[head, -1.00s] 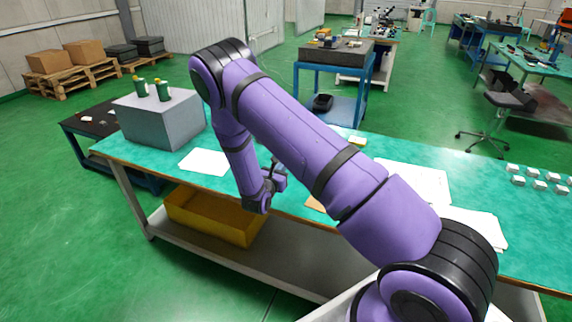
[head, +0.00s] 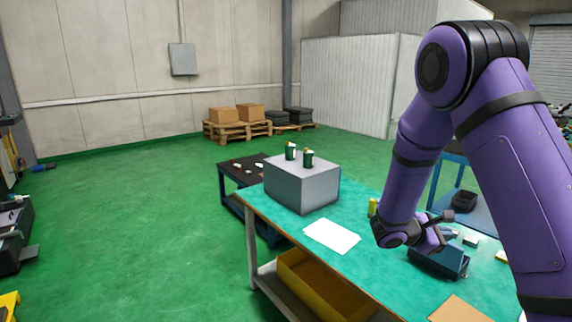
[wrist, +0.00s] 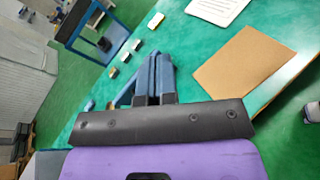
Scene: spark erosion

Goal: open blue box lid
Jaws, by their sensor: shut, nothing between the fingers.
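The blue box (head: 438,262) sits on the green table, below and just right of my wrist in the head view. In the wrist view, blue parts of the box (wrist: 160,70) show just beyond my fingers, with a slanted blue edge to their left. I cannot tell how far the lid is raised. My gripper (head: 446,216) is over the box's far side in the head view. In the wrist view its short black fingers (wrist: 154,99) are close to the blue parts, with nothing held; contact cannot be told.
A grey block (head: 302,188) with two green cans stands at the table's far left end. White paper (head: 331,236), a brown sheet (head: 460,309), a yellow item (head: 373,207) and several small boxes (head: 470,240) lie around. A yellow bin (head: 322,285) is beneath the table.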

